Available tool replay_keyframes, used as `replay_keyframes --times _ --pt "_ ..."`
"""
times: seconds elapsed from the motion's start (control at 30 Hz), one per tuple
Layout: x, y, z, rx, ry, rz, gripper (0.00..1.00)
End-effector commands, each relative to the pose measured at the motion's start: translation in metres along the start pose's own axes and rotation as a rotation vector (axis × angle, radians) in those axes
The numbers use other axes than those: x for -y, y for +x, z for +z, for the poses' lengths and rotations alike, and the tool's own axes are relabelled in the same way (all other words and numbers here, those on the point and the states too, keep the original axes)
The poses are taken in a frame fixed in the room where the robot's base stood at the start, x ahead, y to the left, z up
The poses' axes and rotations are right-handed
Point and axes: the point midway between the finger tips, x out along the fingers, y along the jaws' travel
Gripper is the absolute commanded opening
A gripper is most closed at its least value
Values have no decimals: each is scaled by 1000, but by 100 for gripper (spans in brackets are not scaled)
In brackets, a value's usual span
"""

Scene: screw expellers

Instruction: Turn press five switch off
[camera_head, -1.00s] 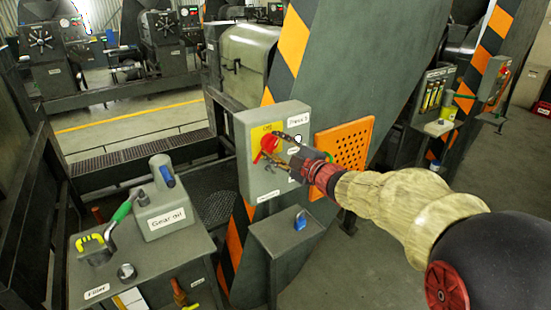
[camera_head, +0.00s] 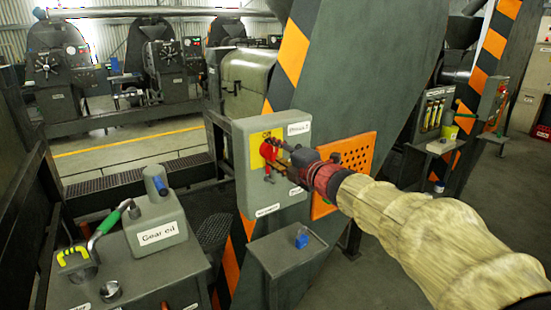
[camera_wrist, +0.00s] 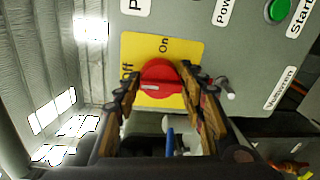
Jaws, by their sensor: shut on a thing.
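The switch is a red rotary knob (camera_head: 267,151) on a yellow plate (camera_wrist: 192,55) marked On and Off. It sits on a grey control box (camera_head: 240,150) labelled Press 5 in the head view. My gripper (camera_head: 273,159) is at the front of the box with its fingers at the knob. In the wrist view the red knob (camera_wrist: 160,80) lies between the two fingertips of my gripper (camera_wrist: 165,84), which is shut on it. A pale mark shows on the knob, but I cannot tell exactly which label it points to.
A green start button (camera_wrist: 278,10) is on the same box. A small grey stand (camera_head: 280,250) with a blue item is below it. A table with a grey Gear oil container (camera_head: 155,225) stands at left. A perforated orange panel (camera_head: 357,152) is behind my arm.

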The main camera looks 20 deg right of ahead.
Motion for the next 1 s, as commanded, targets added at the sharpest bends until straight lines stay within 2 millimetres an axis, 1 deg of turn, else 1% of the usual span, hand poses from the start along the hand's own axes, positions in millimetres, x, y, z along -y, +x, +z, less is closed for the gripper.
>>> replay_keyframes --times 0.03,0.5,0.53,0.8,1.0 --pt "-4 0 0 1 -9 7 15" --pt "-5 0 0 2 -20 7 15" --pt "-6 0 0 2 -20 7 42" --pt "-3 0 0 1 -18 4 57" --pt "-2 0 0 1 -17 2 57"
